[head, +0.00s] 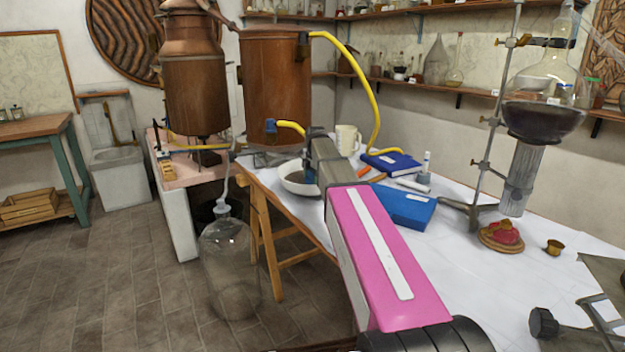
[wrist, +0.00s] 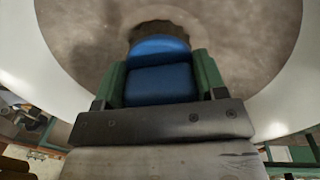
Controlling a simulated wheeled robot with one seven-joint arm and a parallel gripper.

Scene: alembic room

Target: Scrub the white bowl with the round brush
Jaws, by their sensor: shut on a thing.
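The white bowl (head: 290,187) stands on the white-covered table near its left edge. In the wrist view its pale rim (wrist: 285,95) curves around a grey-brown inside (wrist: 230,40). My gripper (wrist: 160,75) is shut on the blue body of the round brush (wrist: 160,85), with one green finger on each side. Dark bristles (wrist: 160,28) show at the brush's far end, over the bowl's inside; I cannot tell whether they touch it. In the head view my gripper (head: 310,176) is at the bowl's right side, and my arm hides part of the bowl.
A white mug (head: 347,138) stands behind my arm. Blue books (head: 405,207) lie to its right. A stand with a large flask (head: 540,118), a red item on a round wooden base (head: 502,235) and a brass cup (head: 554,247) are farther right. A copper vessel (head: 275,85) rises behind the bowl.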

